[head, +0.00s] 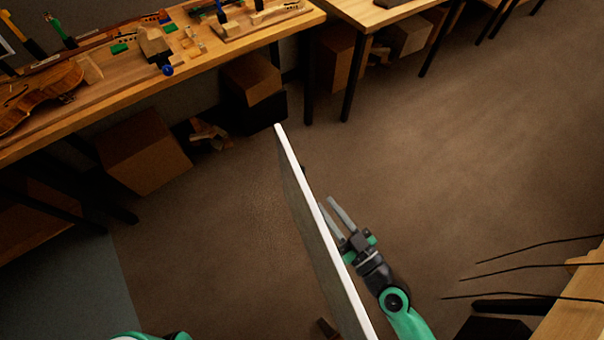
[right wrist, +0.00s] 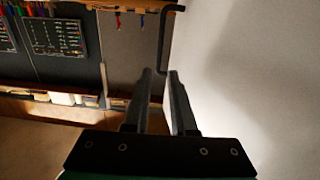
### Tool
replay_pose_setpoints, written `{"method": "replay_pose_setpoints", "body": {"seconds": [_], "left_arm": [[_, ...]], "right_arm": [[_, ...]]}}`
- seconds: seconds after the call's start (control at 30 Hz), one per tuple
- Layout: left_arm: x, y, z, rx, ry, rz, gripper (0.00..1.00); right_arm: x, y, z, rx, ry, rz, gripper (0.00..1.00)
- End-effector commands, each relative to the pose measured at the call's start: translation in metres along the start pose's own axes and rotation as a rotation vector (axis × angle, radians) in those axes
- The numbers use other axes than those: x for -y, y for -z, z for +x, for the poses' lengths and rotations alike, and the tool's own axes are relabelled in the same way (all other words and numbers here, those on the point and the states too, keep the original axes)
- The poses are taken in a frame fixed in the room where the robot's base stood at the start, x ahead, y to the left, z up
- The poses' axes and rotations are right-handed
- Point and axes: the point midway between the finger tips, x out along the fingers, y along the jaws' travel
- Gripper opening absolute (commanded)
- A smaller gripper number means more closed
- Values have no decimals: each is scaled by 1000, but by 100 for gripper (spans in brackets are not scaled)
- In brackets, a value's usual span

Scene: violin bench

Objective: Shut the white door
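The white door (head: 318,222) stands ajar in the middle of the head view, seen almost edge-on from above. My right gripper (head: 335,208) is on the right side of the door, close to its face, with its two fingers apart and nothing between them. In the right wrist view the fingers of my right gripper (right wrist: 161,80) are parted beside the pale door face (right wrist: 250,80), which fills the right side. I cannot tell whether a finger touches the door. Only a bit of my green left arm shows at the bottom left of the head view; its gripper is out of view.
A wooden workbench (head: 200,62) with a violin (head: 38,97) and tools runs along the upper left. Cardboard boxes (head: 143,152) stand under it. Thin dark rods (head: 540,265) stick out at the lower right. The brown floor (head: 440,170) right of the door is clear.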

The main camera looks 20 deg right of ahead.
Motion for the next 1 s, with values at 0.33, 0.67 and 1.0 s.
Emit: {"method": "replay_pose_setpoints", "body": {"seconds": [0.33, 0.67, 1.0], "left_arm": [[0, 10, 10, 0, 0, 0, 46], [0, 8, 8, 0, 0, 0, 46], [0, 8, 8, 0, 0, 0, 46]], "right_arm": [[0, 4, 55, -3, 2, -1, 24], [0, 1, 111, -1, 1, 1, 24], [0, 1, 116, -1, 0, -1, 20]]}}
